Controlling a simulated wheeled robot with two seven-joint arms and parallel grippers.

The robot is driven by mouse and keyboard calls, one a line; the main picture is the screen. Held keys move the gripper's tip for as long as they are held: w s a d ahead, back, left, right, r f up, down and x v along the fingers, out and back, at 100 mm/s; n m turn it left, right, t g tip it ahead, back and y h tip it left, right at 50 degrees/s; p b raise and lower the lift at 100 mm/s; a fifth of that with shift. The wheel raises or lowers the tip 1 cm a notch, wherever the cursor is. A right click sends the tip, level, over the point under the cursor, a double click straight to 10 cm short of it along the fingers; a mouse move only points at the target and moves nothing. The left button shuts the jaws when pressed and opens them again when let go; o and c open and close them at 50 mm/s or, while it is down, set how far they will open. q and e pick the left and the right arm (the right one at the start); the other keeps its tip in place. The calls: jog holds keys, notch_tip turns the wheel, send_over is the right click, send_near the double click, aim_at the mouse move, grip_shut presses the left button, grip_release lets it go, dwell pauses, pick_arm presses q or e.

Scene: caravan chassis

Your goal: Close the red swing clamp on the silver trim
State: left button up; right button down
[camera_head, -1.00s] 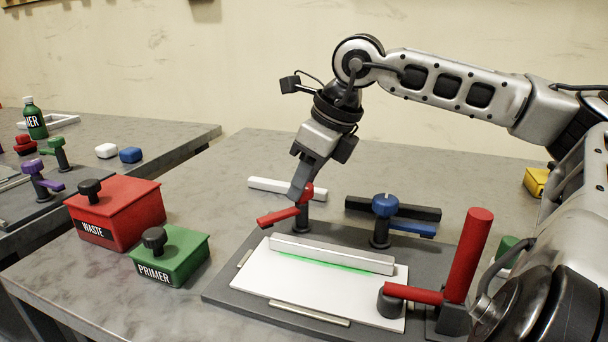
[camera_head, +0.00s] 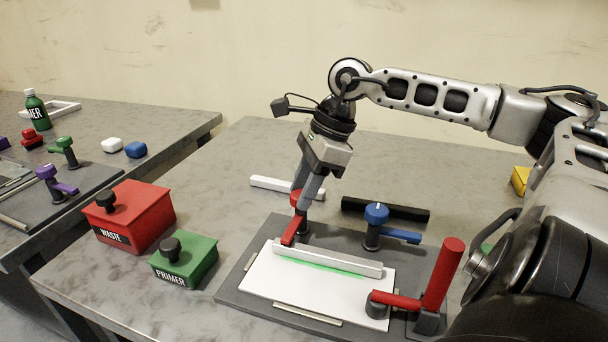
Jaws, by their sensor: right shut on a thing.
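The red swing clamp (camera_head: 288,231) stands on a dark post at the back left of the grey fixture plate. Its red arm points towards the front, with its tip close to the left end of the silver trim (camera_head: 330,259); whether it rests on the trim I cannot tell. The trim lies along the back of a white panel (camera_head: 310,291), with a green strip along its front edge. My right gripper (camera_head: 303,198) reaches down from above and is shut on the clamp's red top, which its fingers partly hide. My left gripper is out of view.
A blue swing clamp (camera_head: 376,213) stands right of the red one, its arm pointing right. A red upright-handled clamp (camera_head: 442,272) presses at the panel's right corner. A black bar (camera_head: 386,209) and a white bar (camera_head: 276,185) lie behind. Waste (camera_head: 130,216) and primer (camera_head: 185,258) boxes stand left.

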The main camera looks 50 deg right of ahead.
jog(key=shift+r, duration=0.1)
dwell(0.4)
jog(key=c, duration=1)
grip_release()
jog(key=shift+o, duration=0.2)
jog(key=shift+s+d+r+b, duration=0.15)
jog(key=shift+d+r+b, duration=0.3)
jog(key=shift+b, duration=0.55)
jog(key=v, duration=1.4)
jog(key=shift+r+p, duration=0.45)
jog(key=shift+a, duration=0.1)
